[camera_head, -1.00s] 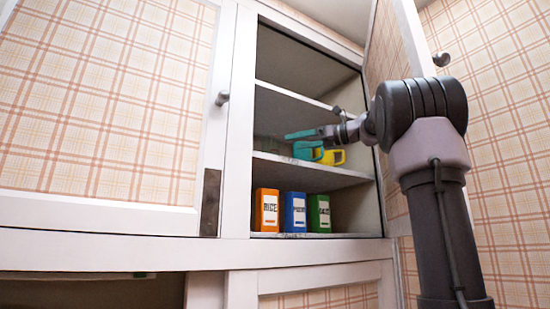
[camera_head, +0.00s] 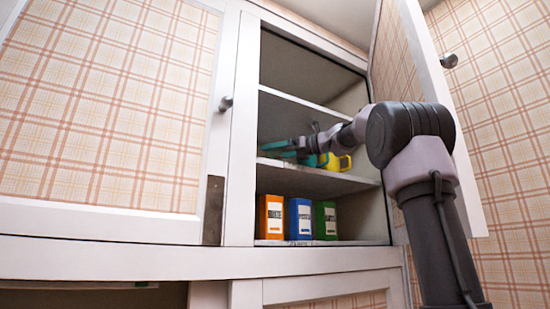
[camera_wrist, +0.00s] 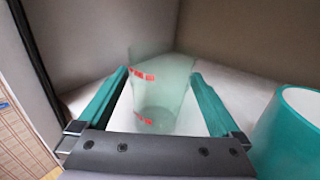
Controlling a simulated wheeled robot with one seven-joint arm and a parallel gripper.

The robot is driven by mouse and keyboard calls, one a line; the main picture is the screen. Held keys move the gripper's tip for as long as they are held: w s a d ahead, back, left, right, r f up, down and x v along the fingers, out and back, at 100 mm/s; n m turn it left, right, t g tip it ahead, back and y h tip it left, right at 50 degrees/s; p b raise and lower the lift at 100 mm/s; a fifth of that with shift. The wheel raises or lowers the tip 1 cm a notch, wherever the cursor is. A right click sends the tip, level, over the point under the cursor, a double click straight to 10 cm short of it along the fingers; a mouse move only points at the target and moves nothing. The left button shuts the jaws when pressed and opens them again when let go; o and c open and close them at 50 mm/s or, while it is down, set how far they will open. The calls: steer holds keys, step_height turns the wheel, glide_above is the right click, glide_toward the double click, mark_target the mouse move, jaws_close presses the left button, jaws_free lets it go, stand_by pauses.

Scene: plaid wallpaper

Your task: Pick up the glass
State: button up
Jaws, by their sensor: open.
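The glass (camera_wrist: 163,95) is a clear, pale green tumbler with red marks. In the wrist view it stands upright on the shelf, between the two teal fingers of my gripper (camera_wrist: 161,100). The fingers are apart, one on each side of it, and I cannot tell whether either touches it. In the head view my gripper (camera_head: 284,146) is inside the open cabinet, just above the middle shelf. The glass cannot be made out clearly there.
A teal mug (camera_wrist: 292,135) stands close to the right of my gripper. A yellow mug (camera_head: 340,163) is on the same shelf (camera_head: 320,182). Orange (camera_head: 271,217), blue (camera_head: 300,218) and green (camera_head: 325,219) boxes stand below. The open cabinet door (camera_head: 412,80) is at the right.

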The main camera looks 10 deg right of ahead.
steer(key=shift+a, duration=0.1)
steer(key=c, duration=1.3)
steer(key=shift+r, duration=0.1)
steer(key=shift+c, duration=0.2)
